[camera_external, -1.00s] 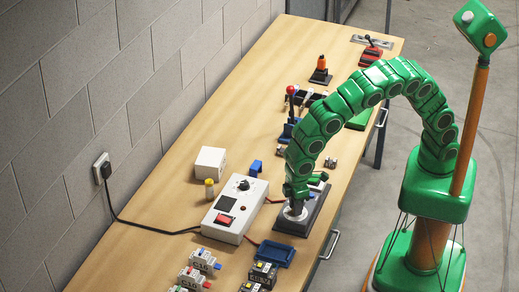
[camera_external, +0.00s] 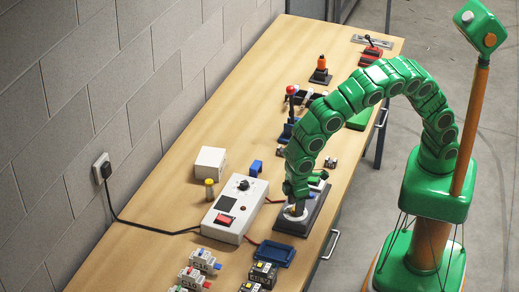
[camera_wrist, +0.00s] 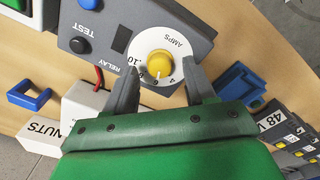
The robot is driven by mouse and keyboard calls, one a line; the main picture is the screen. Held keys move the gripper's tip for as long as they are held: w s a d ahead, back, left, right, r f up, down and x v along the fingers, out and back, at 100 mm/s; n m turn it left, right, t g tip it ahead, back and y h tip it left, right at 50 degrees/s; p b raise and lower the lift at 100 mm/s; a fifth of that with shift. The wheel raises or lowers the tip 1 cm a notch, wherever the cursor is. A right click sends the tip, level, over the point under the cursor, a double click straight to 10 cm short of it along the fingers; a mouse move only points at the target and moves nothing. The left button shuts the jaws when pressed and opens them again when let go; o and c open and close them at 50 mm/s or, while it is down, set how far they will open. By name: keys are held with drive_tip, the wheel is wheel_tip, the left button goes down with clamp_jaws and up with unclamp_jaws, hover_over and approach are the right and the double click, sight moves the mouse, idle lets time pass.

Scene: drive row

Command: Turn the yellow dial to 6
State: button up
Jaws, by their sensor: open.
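The yellow dial (camera_wrist: 159,64) sits on a white round scale (camera_wrist: 142,44) marked AMPS, on a dark grey relay panel (camera_wrist: 95,45). Numbers including 10, 8, 6 and 4 show along the scale's edge nearest my gripper. I cannot tell for sure which number the dial points to. My gripper (camera_wrist: 162,73) is open, with one finger on each side of the dial; contact is not clear.
A black knob and a blue button (camera_wrist: 88,3) are on the same panel. A white box with a black knob (camera_external: 234,211) stands left of the panel. A blue tray (camera_external: 275,254) and labelled modules (camera_external: 264,272) lie in front. Levers and switches stand farther along the bench.

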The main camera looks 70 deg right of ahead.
drive_tip(key=shift+r, duration=3.6)
drive_tip(key=shift+d, duration=0.15)
drive_tip(key=s+d+r+m, duration=0.15)
drive_tip(key=d+r, duration=0.25)
drive_tip(key=d, duration=1.1)
drive_tip(key=d+r+m, duration=0.3)
drive_tip(key=d+r, duration=0.2)
drive_tip(key=d, duration=0.9)
drive_tip(key=s+d+m+g, duration=0.1)
drive_tip(key=s+d+m, duration=0.1)
drive_tip(key=s+d, duration=0.7)
drive_tip(key=s+d+f+m+g, duration=0.1)
drive_tip(key=s+d, duration=0.9)
drive_tip(key=s, duration=0.5)
drive_tip(key=shift+d+m, duration=0.3)
drive_tip(key=shift+m, duration=0.05)
